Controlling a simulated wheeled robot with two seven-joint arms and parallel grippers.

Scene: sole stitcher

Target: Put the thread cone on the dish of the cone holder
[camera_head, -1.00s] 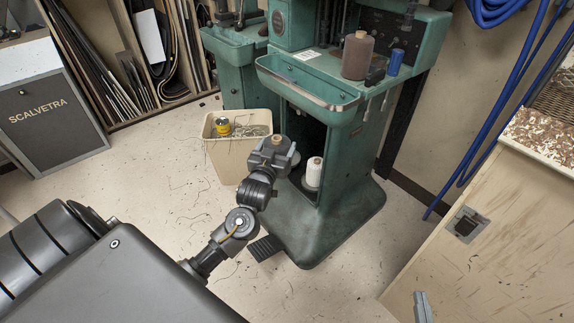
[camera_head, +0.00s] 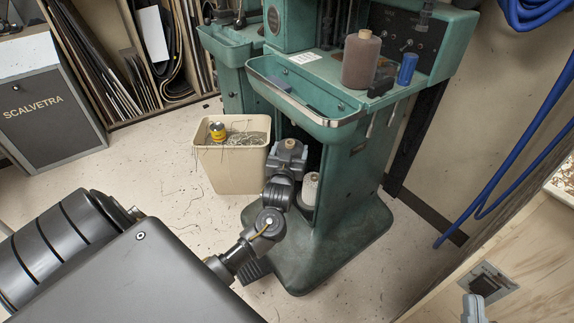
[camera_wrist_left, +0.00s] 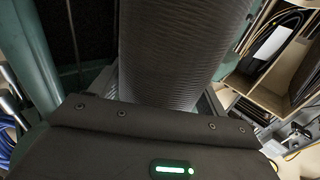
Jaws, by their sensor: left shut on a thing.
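My left gripper (camera_head: 287,154) is shut on a grey thread cone (camera_head: 290,144), whose tan tip shows above the jaws. The cone's ribbed grey side fills the middle of the left wrist view (camera_wrist_left: 180,50). In the head view the gripper and cone are in front of the dark lower opening of the green machine (camera_head: 335,200), just left of a white cone (camera_head: 310,188) in that opening. No bare holder dish can be made out; my arm hides part of the opening. A light grey tip at the bottom right seems to be my right gripper (camera_head: 475,308); its jaws are mostly out of frame.
A beige bin (camera_head: 230,170) with thread scraps and a yellow can stands close left of the arm. A wooden bench (camera_head: 530,270) is at right. Open floor lies left.

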